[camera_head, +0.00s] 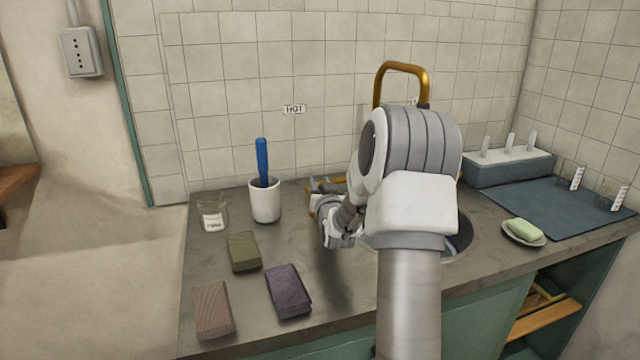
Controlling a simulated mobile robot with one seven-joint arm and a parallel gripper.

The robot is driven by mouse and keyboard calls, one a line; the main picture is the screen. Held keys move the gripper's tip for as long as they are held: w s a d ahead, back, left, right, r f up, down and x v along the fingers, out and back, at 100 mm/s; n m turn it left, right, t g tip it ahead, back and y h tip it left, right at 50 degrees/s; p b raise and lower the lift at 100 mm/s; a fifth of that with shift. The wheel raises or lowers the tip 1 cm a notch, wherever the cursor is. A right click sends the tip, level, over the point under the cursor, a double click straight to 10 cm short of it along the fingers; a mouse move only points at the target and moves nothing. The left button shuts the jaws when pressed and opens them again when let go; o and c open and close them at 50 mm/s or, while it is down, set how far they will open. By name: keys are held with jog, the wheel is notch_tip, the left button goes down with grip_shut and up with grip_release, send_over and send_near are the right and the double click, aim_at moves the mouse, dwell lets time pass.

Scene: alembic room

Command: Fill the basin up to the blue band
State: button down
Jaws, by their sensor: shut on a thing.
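The basin (462,236) is a round sink set in the counter. My arm covers most of it, and only its right rim and part of its dark inside show. Its water level and blue band cannot be made out. A brass spout (402,68) arches up behind my arm, and its outlet is hidden. My gripper (322,188) is left of the basin, near the wall below a HOT label (294,109). It is shut on a brass fitting (338,181), which looks like the hot tap handle and is partly hidden by the fingers.
Left on the counter (270,335) are a glass jar (213,214), a white cup (265,203) with a blue-handled tool (262,160) and several sponge-like blocks (288,290). Right are a soap dish (523,233), a blue mat (545,205) and a grey rack (508,167).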

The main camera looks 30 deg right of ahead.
jog(key=shift+r+p, duration=0.15)
jog(key=shift+p, duration=0.2)
jog(key=shift+w+r+g+y+p, duration=0.4)
jog(key=shift+g+p, duration=0.4)
jog(key=shift+p, duration=0.45)
jog(key=g+p, duration=0.1)
jog(key=p, duration=0.1)
jog(key=w+g+p, duration=0.1)
jog(key=shift+d+y+p, duration=0.2)
jog(key=shift+y+p, duration=0.1)
jog(key=shift+p, duration=0.05)
jog(key=g+p, duration=0.1)
jog(key=w+g+p, duration=0.1)
jog(key=p, duration=0.1)
jog(key=shift+d+n+y, duration=0.1)
jog(key=shift+n+y, duration=0.2)
jog(key=g+p, duration=0.1)
jog(key=p, duration=0.1)
jog(key=f+g+p, duration=0.1)
jog(key=g, duration=0.1)
jog(key=shift+w+d+y+p, duration=0.15)
jog(key=shift+w+y+p, duration=0.2)
jog(key=shift+w+y, duration=0.05)
jog(key=shift+f, duration=0.1)
jog(key=c, duration=0.6)
grip_release()
